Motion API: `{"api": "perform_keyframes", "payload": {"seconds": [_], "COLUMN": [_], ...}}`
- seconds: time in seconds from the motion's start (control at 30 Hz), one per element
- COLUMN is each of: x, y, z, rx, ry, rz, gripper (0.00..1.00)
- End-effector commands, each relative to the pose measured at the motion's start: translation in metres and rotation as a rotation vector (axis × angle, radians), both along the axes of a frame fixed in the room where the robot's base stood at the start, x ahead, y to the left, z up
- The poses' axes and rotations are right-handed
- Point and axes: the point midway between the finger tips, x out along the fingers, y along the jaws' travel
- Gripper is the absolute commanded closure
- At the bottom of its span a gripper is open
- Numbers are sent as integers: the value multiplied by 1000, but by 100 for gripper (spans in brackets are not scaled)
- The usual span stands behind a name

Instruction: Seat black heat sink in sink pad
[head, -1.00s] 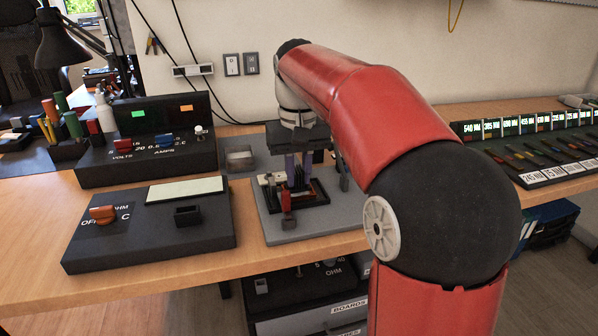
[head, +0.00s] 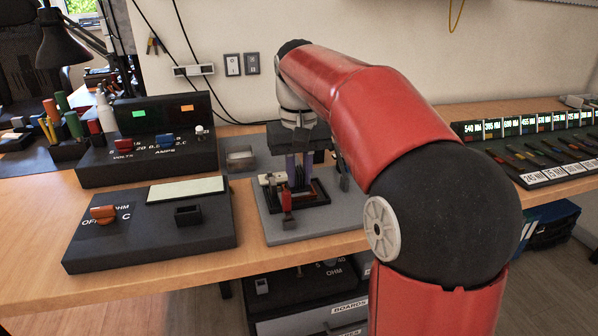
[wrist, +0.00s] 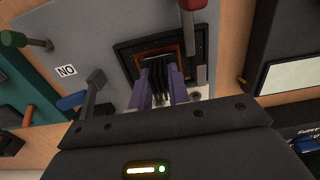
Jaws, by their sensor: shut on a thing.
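In the wrist view my gripper (wrist: 160,94) has its two purple fingers shut on the black heat sink (wrist: 158,75), which shows several dark fins. The heat sink is over a dark square frame with a brown inner edge, the sink pad (wrist: 191,42). I cannot tell whether its base touches the pad. In the head view my gripper (head: 298,182) points straight down over the grey board (head: 310,231); the heat sink between its fingers is mostly hidden there.
A red-capped lever (head: 287,203) stands in front of the frame on the board. A black meter box (head: 140,243) lies to the left, with a power supply (head: 150,150) behind it. A rack of labelled parts (head: 545,150) is at the right.

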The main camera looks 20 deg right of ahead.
Motion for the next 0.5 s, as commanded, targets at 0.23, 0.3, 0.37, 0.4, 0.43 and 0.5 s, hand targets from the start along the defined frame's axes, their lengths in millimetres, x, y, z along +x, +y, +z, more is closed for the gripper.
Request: {"api": "perform_keyframes", "payload": {"seconds": [0.23,0.3,0.37,0.4,0.43,0.5], "x": [0,0,0,0,0,0], "y": [0,0,0,0,0,0], "z": [-6,-8,-9,-8,-8,-8], "rx": [0,0,0,0,0,0], "ry": [-1,-1,-1,-1,-1,-1], "rz": [0,0,0,0,0,0], "gripper": [100,100,100,78,74,65]}}
